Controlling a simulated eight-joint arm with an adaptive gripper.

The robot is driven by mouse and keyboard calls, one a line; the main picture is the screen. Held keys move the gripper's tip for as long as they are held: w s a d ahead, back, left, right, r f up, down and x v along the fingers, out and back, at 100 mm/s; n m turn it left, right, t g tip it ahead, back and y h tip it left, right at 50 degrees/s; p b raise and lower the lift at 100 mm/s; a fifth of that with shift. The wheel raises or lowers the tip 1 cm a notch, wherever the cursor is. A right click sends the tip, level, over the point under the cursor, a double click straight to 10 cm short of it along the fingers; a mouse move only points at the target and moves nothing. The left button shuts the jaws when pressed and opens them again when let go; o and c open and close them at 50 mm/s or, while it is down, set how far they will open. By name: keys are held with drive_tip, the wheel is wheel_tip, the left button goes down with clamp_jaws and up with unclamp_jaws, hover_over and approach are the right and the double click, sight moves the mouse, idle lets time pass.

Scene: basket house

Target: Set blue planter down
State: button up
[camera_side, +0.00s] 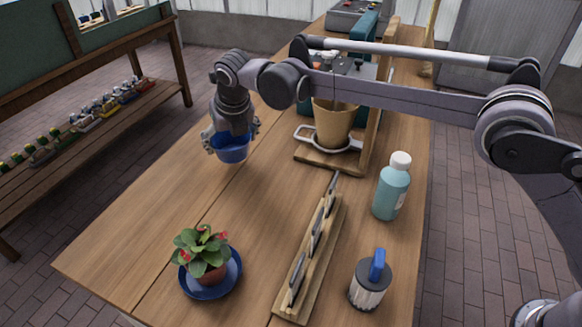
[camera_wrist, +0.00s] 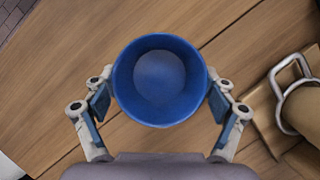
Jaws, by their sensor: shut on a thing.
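The blue planter (camera_side: 232,151) is a small round blue pot held in my gripper (camera_side: 231,140) over the left part of the wooden table. In the wrist view the planter (camera_wrist: 160,80) shows from above, open at the top and empty, with its rim level in the picture. My gripper (camera_wrist: 160,103) is shut on it, with one finger pad on each side. I cannot tell whether its base touches the table or hangs a little above it.
The wooden table (camera_side: 185,190) is bare around the planter. A tan pot (camera_side: 332,128) on a wooden stand is to the right. A red-flowered plant (camera_side: 203,250) on a blue saucer (camera_side: 228,285), a slotted rack (camera_side: 325,240), a teal bottle (camera_side: 391,190) and a blue-handled jar (camera_side: 369,285) stand nearer.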

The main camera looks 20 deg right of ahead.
drive_tip(key=shift+f, duration=2.05)
drive_tip(key=shift+f, duration=0.1)
drive_tip(key=o, duration=1.3)
drive_tip(key=shift+c, duration=0.2)
drive_tip(key=v, duration=1.2)
